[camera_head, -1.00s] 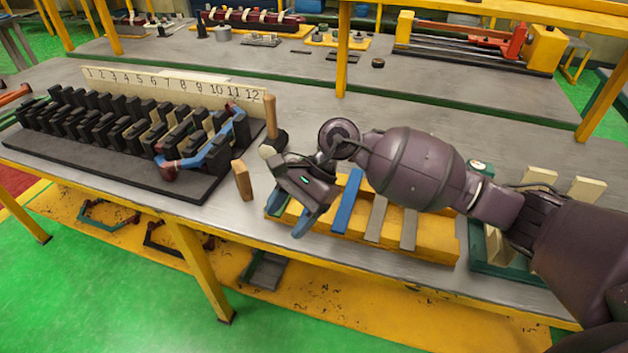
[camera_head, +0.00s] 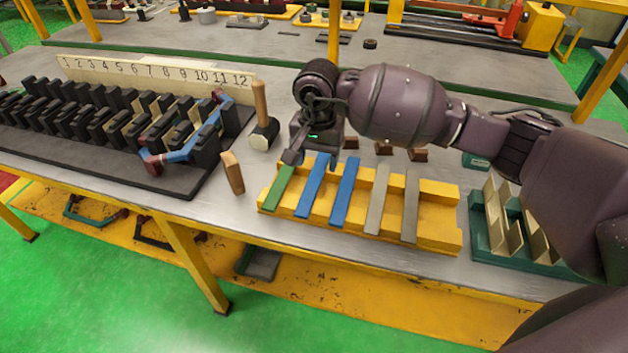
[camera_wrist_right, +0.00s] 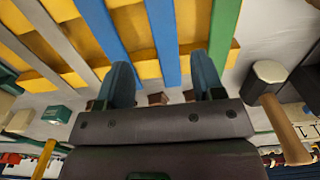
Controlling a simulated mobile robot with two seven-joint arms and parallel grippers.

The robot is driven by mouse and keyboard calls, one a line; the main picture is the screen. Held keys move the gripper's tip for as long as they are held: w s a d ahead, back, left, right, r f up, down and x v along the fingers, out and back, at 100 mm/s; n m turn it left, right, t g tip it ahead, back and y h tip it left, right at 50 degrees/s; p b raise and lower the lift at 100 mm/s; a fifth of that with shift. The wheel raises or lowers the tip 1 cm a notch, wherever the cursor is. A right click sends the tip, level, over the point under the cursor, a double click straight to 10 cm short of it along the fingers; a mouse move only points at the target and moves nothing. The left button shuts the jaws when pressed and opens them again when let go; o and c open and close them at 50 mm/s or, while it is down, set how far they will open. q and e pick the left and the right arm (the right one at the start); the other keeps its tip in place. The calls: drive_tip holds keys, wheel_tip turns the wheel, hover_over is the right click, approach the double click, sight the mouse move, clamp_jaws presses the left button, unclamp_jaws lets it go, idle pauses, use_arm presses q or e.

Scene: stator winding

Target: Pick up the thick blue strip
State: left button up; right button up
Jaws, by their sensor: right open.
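Two blue strips lie side by side on a yellow rack, the left one (camera_head: 311,185) beside a green strip (camera_head: 279,187) and the right one (camera_head: 344,190) beside the grey strips. I cannot tell surely which blue strip is thicker. My right gripper (camera_head: 312,153) is open and empty above the far ends of the green and left blue strips. In the right wrist view its fingers (camera_wrist_right: 165,80) stand either side of the line of the left blue strip (camera_wrist_right: 163,40); the other blue strip (camera_wrist_right: 102,35) runs left of it. My left gripper is out of view.
The yellow rack (camera_head: 450,215) also holds grey strips (camera_head: 410,205). A green holder (camera_head: 480,240) stands to the right. Small brown blocks (camera_head: 383,149) lie behind.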

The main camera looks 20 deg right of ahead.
sight(314, 180)
drive_tip(key=shift+w+a+f, duration=0.1)
drive_tip(key=shift+a+f, duration=0.05)
drive_tip(key=shift+f, duration=1.15)
drive_tip(key=shift+w+a+f, duration=0.1)
drive_tip(key=shift+f, duration=1.2)
drive_tip(key=shift+c, duration=0.3)
drive_tip(key=c, duration=1)
